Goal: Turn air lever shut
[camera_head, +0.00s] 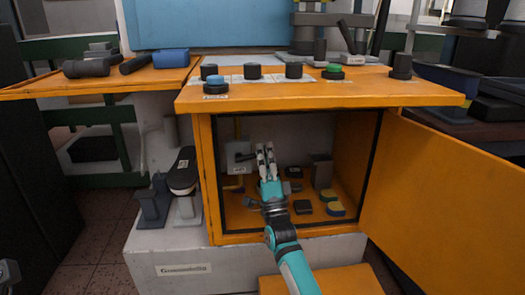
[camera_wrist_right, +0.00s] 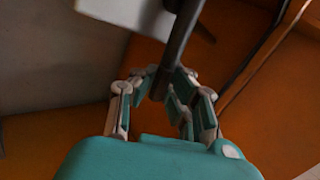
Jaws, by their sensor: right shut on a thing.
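The air lever is a dark bar (camera_wrist_right: 181,40) that runs between the fingers of my right gripper (camera_wrist_right: 165,90) in the right wrist view. In the head view, a dark handle (camera_head: 243,157) sticks out of a grey box (camera_head: 236,148) on the left inner wall of the orange cabinet. My right gripper (camera_head: 266,152) reaches into the cabinet beside this box, fingers pointing up, and is shut on the lever. The fingers partly hide the lever's end.
The cabinet door (camera_head: 440,200) stands open to the right. Several small dark, blue and yellow items lie on the cabinet floor (camera_head: 300,222). The orange bench top (camera_head: 400,92) above carries several knobs. The cabinet's left frame (camera_head: 208,180) is close to the gripper.

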